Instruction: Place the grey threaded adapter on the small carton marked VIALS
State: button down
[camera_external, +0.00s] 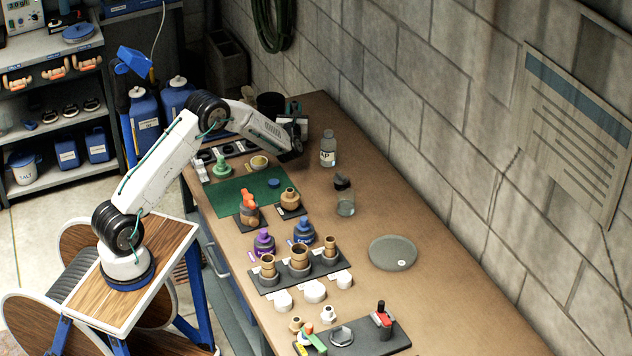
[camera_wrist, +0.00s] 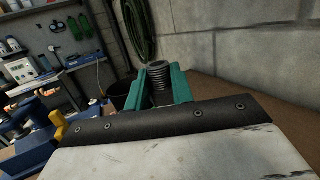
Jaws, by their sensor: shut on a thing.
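The grey threaded adapter (camera_wrist: 157,77) stands upright between the teal fingers of my gripper (camera_wrist: 158,88) in the wrist view, with its ribbed side showing. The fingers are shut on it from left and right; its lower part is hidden. In the external view my gripper (camera_external: 293,108) is at the far end of the workbench, above the bench near the wall. The adapter is too small there to make out clearly. I cannot pick out the small carton marked VIALS in either view.
A black pot (camera_external: 270,104) stands left of my gripper. A clear labelled bottle (camera_external: 328,148) and a dark-capped jar (camera_external: 345,197) stand to its right. The green mat (camera_external: 233,198) and several fittings lie nearer. The bench right of the jar is mostly bare, save a grey disc (camera_external: 393,253).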

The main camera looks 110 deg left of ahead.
jog(key=shift+f, duration=1.75)
jog(key=shift+f, duration=0.2)
jog(key=c, duration=1.2)
grip_release()
jog(key=shift+r, duration=0.15)
